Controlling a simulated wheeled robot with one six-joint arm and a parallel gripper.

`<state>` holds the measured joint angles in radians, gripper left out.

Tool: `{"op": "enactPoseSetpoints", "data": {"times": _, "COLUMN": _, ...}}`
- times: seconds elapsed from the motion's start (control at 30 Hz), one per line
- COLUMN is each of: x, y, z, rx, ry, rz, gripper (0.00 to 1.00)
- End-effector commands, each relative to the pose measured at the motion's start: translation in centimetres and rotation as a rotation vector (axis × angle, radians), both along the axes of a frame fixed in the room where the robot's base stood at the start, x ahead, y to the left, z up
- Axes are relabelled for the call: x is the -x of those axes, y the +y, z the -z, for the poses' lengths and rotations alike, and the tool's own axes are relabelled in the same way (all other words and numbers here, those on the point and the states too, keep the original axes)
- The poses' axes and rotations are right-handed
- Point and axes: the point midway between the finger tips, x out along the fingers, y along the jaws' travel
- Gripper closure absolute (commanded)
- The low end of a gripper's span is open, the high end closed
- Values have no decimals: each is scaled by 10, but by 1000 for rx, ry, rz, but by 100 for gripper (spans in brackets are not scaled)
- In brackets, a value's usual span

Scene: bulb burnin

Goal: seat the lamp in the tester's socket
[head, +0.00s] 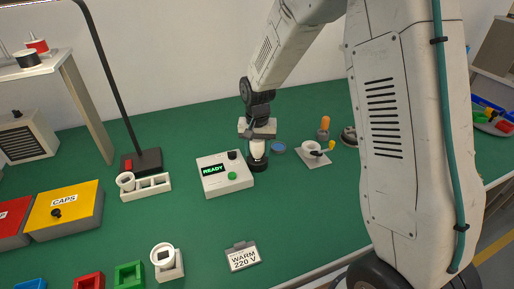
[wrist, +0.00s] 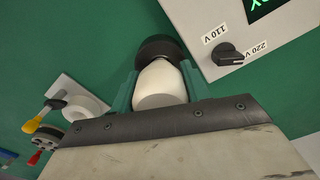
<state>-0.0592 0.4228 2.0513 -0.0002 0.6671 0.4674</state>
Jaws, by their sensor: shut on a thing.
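A white rack (head: 152,187) and lamp stand (head: 133,160) are left of the tester. A card reading WARM 220 V (head: 242,257) lies in front. A small plate with a white ring and yellow-ended handle (head: 313,154) is to the right. The yellow CAPS box (head: 65,210) is far left.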

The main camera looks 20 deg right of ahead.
Motion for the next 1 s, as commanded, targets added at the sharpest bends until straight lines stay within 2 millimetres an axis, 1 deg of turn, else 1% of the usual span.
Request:
{"op": "enactPoseSetpoints", "data": {"times": 0.23, "x": 0, "y": 0, "z": 1, "rx": 0, "ry": 0, "rz": 0, "gripper": 75}}
{"op": "enactPoseSetpoints", "data": {"times": 0.27, "x": 0, "y": 0, "z": 1, "rx": 0, "ry": 0, "rz": 0, "gripper": 48}}
{"op": "enactPoseSetpoints", "data": {"times": 0.3, "x": 0, "y": 0, "z": 1, "rx": 0, "ry": 0, "rz": 0, "gripper": 37}}
{"op": "enactPoseSetpoints", "data": {"times": 0.33, "x": 0, "y": 0, "z": 1, "rx": 0, "ry": 0, "rz": 0, "gripper": 29}}
{"op": "enactPoseSetpoints", "data": {"times": 0.57, "x": 0, "y": 0, "z": 1, "rx": 0, "ry": 0, "rz": 0, "gripper": 28}}
{"op": "enactPoseSetpoints", "data": {"times": 0.67, "x": 0, "y": 0, "z": -2, "rx": 0, "ry": -1, "rz": 0, "gripper": 28}}
{"op": "enactPoseSetpoints", "data": {"times": 0.77, "x": -1, "y": 0, "z": -13, "rx": 0, "ry": -3, "rz": 0, "gripper": 28}}
{"op": "enactPoseSetpoints", "data": {"times": 1.0, "x": 0, "y": 0, "z": -54, "rx": 0, "ry": -3, "rz": 0, "gripper": 28}}
